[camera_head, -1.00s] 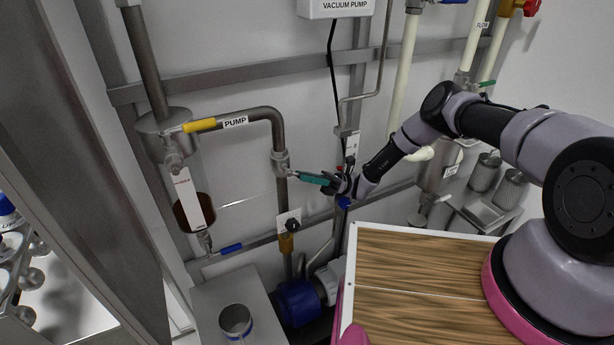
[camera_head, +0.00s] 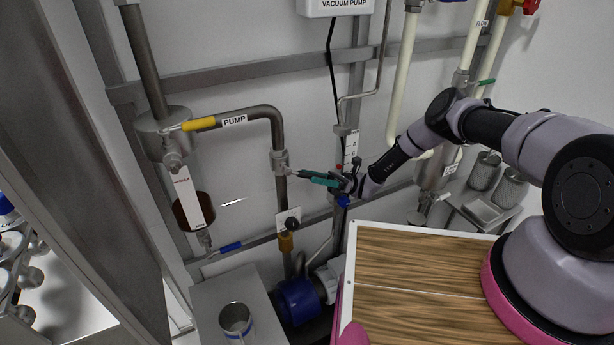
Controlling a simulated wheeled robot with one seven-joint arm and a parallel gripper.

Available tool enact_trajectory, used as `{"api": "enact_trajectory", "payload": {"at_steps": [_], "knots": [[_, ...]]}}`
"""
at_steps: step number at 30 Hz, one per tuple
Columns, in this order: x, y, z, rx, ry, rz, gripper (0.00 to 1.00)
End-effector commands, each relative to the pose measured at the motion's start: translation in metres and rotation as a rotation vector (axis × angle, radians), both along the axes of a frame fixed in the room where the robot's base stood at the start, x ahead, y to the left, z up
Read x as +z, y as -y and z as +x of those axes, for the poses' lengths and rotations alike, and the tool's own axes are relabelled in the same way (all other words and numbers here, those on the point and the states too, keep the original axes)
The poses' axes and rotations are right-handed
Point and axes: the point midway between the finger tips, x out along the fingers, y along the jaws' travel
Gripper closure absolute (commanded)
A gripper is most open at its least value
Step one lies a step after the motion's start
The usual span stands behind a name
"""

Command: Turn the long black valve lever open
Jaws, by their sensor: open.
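No long black lever stands out clearly. A teal-green lever (camera_head: 309,174) reaches right from a valve on the grey vertical pipe (camera_head: 281,161). My gripper (camera_head: 333,181) is at the right end of this lever, small and dark against the wall. Its jaws are open; whether they touch or surround the lever end cannot be told. A small black round handle (camera_head: 291,224) sits lower on the same pipe, above a brass-coloured fitting. My gripper is above and right of it. A blue part (camera_head: 343,201) shows just below my gripper.
A yellow-handled lever (camera_head: 200,124) lies on the PUMP pipe (camera_head: 262,113) at upper left. A blue lever (camera_head: 230,247) is lower left. A blue pump (camera_head: 296,301) stands below. A steel tank (camera_head: 431,172) stands behind my forearm.

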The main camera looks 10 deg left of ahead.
Motion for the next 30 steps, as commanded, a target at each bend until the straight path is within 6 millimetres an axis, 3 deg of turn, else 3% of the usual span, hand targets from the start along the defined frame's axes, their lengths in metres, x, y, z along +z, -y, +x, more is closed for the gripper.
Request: {"api": "enact_trajectory", "payload": {"at_steps": [10, 23, 27, 30], "knots": [[-0.033, 0.044, 0.034, -0.004, 0.001, 0.001, 0.47], [-0.039, 0.054, 0.041, -0.001, 0.001, 0.001, 0.47], [-0.039, 0.054, 0.041, -0.001, 0.000, 0.000, 1.00], [-0.039, 0.054, 0.041, -0.001, 0.001, -0.001, 1.00]]}}
